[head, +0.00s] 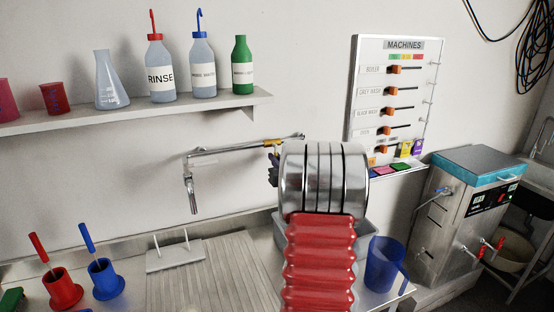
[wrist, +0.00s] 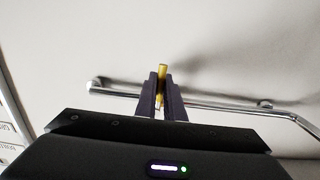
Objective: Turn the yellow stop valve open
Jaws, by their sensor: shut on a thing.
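The yellow stop valve handle (head: 271,143) sits on a chrome wall pipe (head: 235,148) in the head view, just left of my silver arm link. In the wrist view the yellow handle (wrist: 162,72) stands up between the two dark fingers of my gripper (wrist: 161,86), with the chrome pipe (wrist: 215,104) passing behind them. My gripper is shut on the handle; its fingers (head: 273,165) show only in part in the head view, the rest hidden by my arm. The handle's exact angle to the pipe is hard to tell.
The pipe's spout (head: 191,190) hangs over the ribbed drainboard (head: 205,275). A shelf (head: 130,112) with bottles is above left. A blue jug (head: 382,265) stands below.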

